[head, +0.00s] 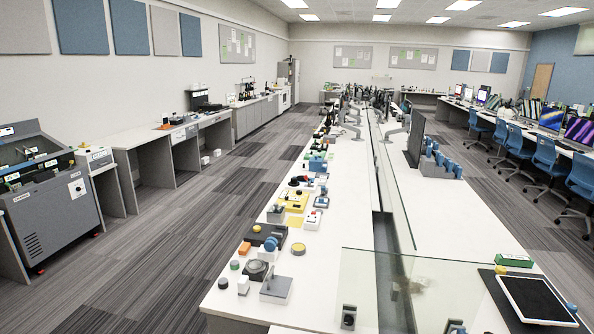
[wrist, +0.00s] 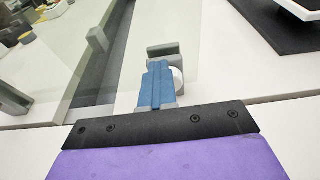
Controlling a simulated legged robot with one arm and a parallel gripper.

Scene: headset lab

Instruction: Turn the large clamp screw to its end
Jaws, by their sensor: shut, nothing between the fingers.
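In the wrist view, my gripper (wrist: 158,68) shows as two blue fingers pressed together above a black plate and purple body. It is shut and empty. Just beyond the fingertips is a dark grey clamp-like bracket (wrist: 164,49), with a white round part (wrist: 178,77) beside the fingers, perhaps the screw's head. The fingers cover part of it, and I cannot tell whether they touch it. In the head view, a small grey clamp with a round knob (head: 348,318) stands at the near edge by the glass.
A clear glass panel (head: 400,275) stands over the near end of the white bench (head: 345,220). Several small devices line the bench's left side.

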